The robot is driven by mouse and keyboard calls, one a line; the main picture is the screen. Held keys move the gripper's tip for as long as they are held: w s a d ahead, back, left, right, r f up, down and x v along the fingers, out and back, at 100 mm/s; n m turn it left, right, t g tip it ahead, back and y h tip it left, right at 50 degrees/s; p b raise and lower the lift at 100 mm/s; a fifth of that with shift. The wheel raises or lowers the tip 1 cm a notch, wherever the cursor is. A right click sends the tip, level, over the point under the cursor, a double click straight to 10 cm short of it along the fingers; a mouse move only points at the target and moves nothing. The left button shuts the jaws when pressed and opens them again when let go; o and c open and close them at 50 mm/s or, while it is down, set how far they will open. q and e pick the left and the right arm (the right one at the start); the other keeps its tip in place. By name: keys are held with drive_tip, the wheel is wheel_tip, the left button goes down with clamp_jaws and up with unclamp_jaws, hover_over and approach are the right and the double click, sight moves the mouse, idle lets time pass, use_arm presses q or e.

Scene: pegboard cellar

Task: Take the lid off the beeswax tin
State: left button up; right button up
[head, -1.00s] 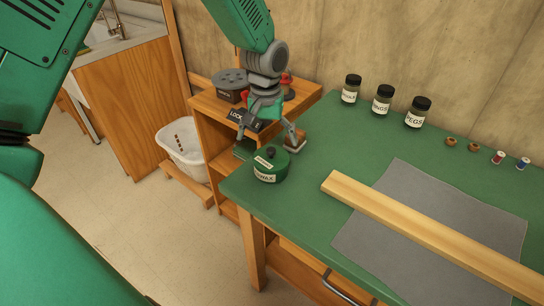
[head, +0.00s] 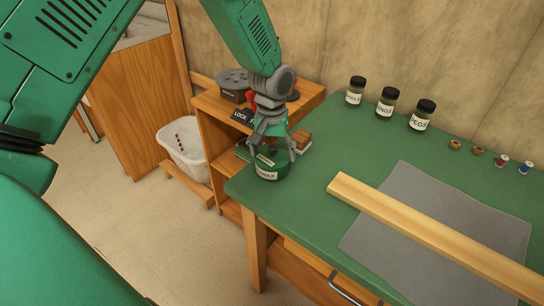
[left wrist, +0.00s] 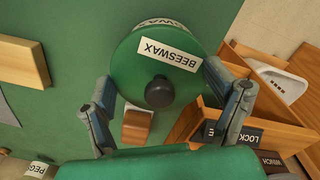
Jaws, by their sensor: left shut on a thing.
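The beeswax tin (head: 268,176) is a round green tin standing upright on the near left corner of the green bench top. Its lid (head: 281,160) sits on it, with a dark knob and a white label; the lid also fills the top middle of the left wrist view (left wrist: 135,65), label upside down. My left gripper (head: 274,153) comes down from above with a finger on either side of the lid. In the left wrist view its fingers (left wrist: 159,77) are shut on the lid's rim, the knob between them untouched. My right gripper is out of view.
A wooden shelf unit (head: 213,150) stands left of the bench. A small wooden block (head: 302,139) lies behind the tin. A long wooden board (head: 420,230) lies across a grey mat (head: 375,240). Several dark-lidded jars (head: 387,102) stand at the back. A white bin (head: 186,150) is on the floor.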

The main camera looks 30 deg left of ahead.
use_arm(q)
drive_tip(key=shift+s+d+f, duration=0.15)
drive_tip(key=shift+d+f, duration=0.1)
drive_tip(key=shift+d, duration=0.25)
drive_tip(key=shift+d+r, duration=0.2)
drive_tip(key=shift+d, duration=0.65)
drive_tip(key=shift+c, duration=0.6)
drive_tip(key=shift+o, duration=0.3)
drive_tip(key=shift+a+f, duration=0.15)
drive_tip(key=shift+a, duration=0.6)
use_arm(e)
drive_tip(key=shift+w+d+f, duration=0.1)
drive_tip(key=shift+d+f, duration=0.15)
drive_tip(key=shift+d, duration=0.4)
use_arm(q)
drive_tip(key=shift+d, duration=0.25)
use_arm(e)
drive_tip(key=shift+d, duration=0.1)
